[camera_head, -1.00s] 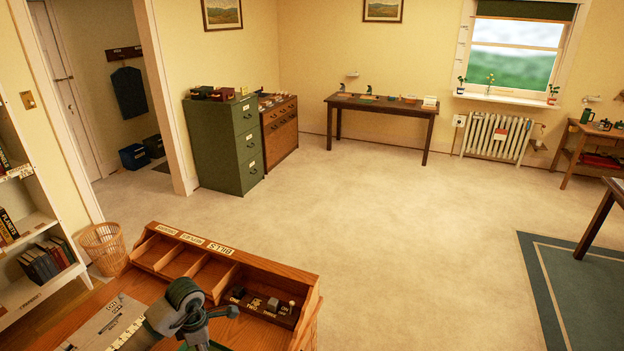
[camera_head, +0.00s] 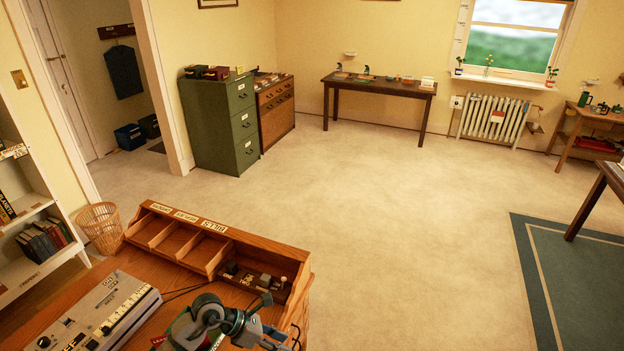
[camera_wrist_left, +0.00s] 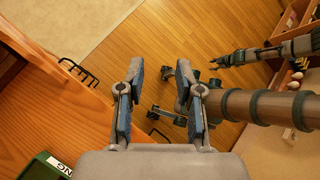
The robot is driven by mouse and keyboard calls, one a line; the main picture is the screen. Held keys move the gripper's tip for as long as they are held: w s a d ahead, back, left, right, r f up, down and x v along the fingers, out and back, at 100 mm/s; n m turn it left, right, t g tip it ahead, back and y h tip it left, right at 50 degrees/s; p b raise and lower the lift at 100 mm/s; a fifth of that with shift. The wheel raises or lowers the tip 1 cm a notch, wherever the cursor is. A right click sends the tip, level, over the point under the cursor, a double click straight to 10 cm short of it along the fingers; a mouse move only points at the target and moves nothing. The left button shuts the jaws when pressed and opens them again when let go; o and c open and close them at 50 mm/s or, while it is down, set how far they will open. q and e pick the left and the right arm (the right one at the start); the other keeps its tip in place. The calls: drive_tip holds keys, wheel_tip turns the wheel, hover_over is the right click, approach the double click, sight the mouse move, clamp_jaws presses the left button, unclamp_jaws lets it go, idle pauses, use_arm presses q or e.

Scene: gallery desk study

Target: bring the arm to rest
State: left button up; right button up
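My left gripper (camera_head: 272,333) shows at the bottom of the head view, above the right part of the wooden desk (camera_head: 75,284). In the left wrist view my left gripper (camera_wrist_left: 150,90) has its two blue-padded fingers apart, with nothing between them. A green object (camera_wrist_left: 45,166) with white lettering lies on the desk at lower left in that view. In the head view the arm partly hides it.
A grey lettered device (camera_head: 100,312) stands on the desk left of my arm. A pigeonhole organizer (camera_head: 212,243) with a dark block tray (camera_head: 252,281) stands behind. A wicker basket (camera_head: 101,227) is beyond the desk's left end.

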use_arm(q)
drive_tip(key=s+d+r+n+t+h, duration=0.2)
drive_tip(key=d+r+n+t+h, duration=0.3)
drive_tip(key=d+r+n+h, duration=0.45)
drive_tip(key=w+a+r+n+t+y, duration=0.1)
drive_tip(key=w+a+n+t+y, duration=0.3)
drive_tip(key=a+n+t+y, duration=1.25)
drive_tip(key=s+a+f+n+g+y, duration=0.2)
drive_tip(key=a+f+n+g, duration=0.3)
drive_tip(key=f+n, duration=0.75)
drive_tip(key=s+f+n+g, duration=0.5)
drive_tip(key=s+f+g, duration=0.25)
drive_tip(key=s, duration=0.45)
drive_tip(key=s+f+n+g, duration=0.4)
drive_tip(key=s+f+g, duration=0.2)
drive_tip(key=s+f, duration=0.45)
drive_tip(key=s+f+g, duration=0.1)
drive_tip(key=s+f, duration=0.1)
drive_tip(key=f, duration=1.1)
drive_tip(key=s+f, duration=0.2)
drive_tip(key=f, duration=1)
drive_tip(key=s+a+f+g, duration=0.1)
drive_tip(key=s+a+f, duration=0.3)
drive_tip(key=s+f, duration=1.2)
drive_tip(key=shift+s, duration=0.85)
use_arm(e)
drive_tip(key=shift+s+d, duration=0.15)
